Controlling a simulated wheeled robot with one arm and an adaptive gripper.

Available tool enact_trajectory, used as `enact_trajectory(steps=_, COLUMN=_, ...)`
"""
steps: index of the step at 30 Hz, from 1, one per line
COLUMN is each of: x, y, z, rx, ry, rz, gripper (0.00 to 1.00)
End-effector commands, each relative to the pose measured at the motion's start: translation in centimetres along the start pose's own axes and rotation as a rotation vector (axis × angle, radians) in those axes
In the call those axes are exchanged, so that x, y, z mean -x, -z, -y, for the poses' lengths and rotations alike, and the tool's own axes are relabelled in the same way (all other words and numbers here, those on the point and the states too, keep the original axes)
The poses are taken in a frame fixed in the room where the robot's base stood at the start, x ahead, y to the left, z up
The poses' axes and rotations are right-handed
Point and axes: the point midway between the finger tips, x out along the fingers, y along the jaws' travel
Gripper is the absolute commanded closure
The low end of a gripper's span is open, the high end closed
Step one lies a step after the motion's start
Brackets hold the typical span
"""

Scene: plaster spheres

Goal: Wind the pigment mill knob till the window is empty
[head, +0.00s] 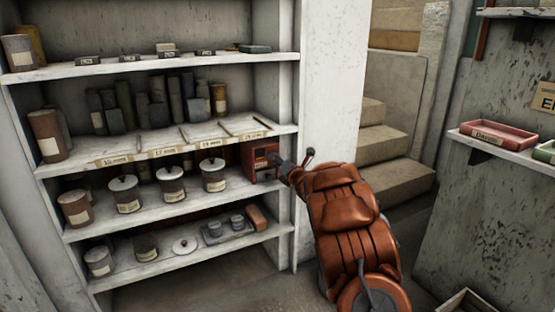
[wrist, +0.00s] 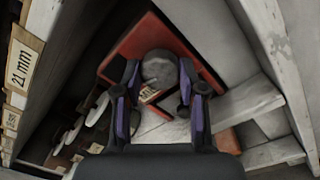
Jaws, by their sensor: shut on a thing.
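The pigment mill, a red box (head: 262,161), stands at the right end of the third shelf level in the head view. It also shows in the wrist view (wrist: 203,92). A small yellow patch (head: 267,152) is on its face; I cannot tell what its window shows. A round grey knob (wrist: 159,68) sits on the mill's front in the wrist view. My gripper (head: 283,167) reaches the mill from the right. In the wrist view my gripper (wrist: 160,82) has its fingers on either side of the knob, shut on it. The knob is hidden in the head view.
Lidded canisters (head: 213,174) stand left of the mill on its shelf. The shelf above (head: 240,123) carries size labels and dividers. A white upright post (head: 330,80) is close on the right, with steps (head: 385,150) beyond. A red tray (head: 497,139) is on the right wall.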

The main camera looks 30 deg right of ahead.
Motion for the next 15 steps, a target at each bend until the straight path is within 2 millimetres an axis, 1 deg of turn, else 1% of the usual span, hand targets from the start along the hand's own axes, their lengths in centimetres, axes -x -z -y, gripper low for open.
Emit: enact_trajectory(steps=15, x=0.04, y=-0.19, z=-0.07, rx=-0.493, ry=0.001, rz=0.02, gripper=0.94)
